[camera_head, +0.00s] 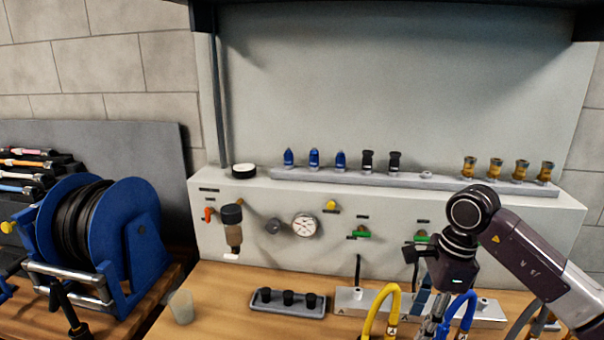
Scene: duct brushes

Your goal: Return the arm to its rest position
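My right arm (530,262) comes in from the right and bends down at a dark round joint. My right gripper (432,324) hangs below its wrist, low in the view, between a yellow hose (382,308) and a blue hose (466,312). Its fingers are small and partly cut off by the bottom edge, so I cannot tell whether they are open or shut, or whether they touch a hose. My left gripper does not show.
A grey panel (390,90) with a gauge (305,225), green valves and a shelf of fittings (400,178) stands behind the wooden bench (225,300). A blue hose reel (130,215) stands at left. A small cup (181,306) and a black-peg rack (288,308) stand on the bench.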

